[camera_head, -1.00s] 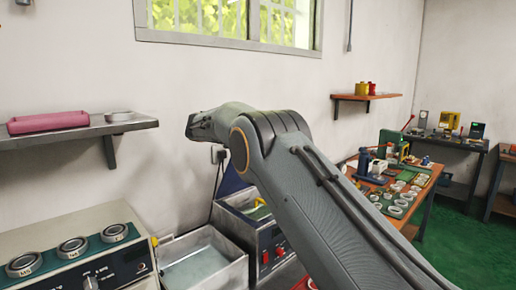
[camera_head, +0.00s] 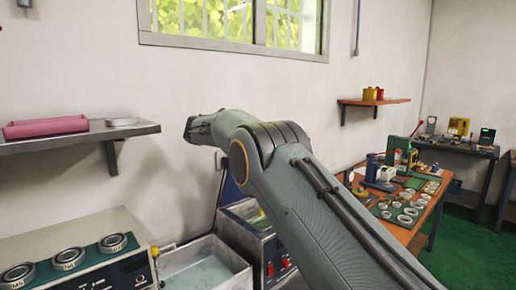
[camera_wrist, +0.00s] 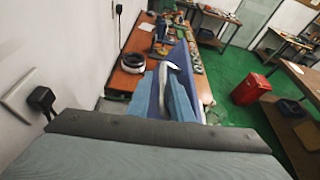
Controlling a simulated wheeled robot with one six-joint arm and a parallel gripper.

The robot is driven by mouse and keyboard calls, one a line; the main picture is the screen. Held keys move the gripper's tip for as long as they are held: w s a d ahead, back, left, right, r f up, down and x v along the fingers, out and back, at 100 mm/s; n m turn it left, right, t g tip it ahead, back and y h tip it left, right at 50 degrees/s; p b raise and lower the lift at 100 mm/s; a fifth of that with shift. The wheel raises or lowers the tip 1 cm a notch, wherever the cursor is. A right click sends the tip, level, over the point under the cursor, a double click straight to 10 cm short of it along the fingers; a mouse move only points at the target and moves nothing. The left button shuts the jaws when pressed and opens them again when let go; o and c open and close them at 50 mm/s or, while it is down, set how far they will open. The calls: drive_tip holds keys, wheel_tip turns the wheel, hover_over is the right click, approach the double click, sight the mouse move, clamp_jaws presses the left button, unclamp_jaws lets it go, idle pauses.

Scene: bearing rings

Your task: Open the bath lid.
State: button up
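The bath (camera_head: 268,250), a grey metal box with red switches on its front, stands below and behind my arm in the head view. A dark blue panel, apparently its lid (camera_head: 230,190), stands raised and tilted at its back left; my arm hides part of it. A yellow piece shows at the bath's opening. In the wrist view a blue panel (camera_wrist: 154,98) with a pale curved piece stands straight ahead, with lighter blue parts on both sides; I cannot tell which belong to the lid or to my gripper. The head view hides my gripper's fingertips.
An open grey basin (camera_head: 205,268) stands left of the bath, beside a unit with several round rings (camera_head: 69,259) on top. A wall shelf (camera_head: 80,138) holds a pink tray. A wooden bench (camera_head: 405,232) with rings stands right.

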drive_tip(key=shift+a+f, duration=0.1)
drive_tip(key=shift+f, duration=0.05)
drive_tip(key=b+v, duration=0.2)
drive_tip(key=v, duration=0.6)
drive_tip(key=shift+b, duration=0.3)
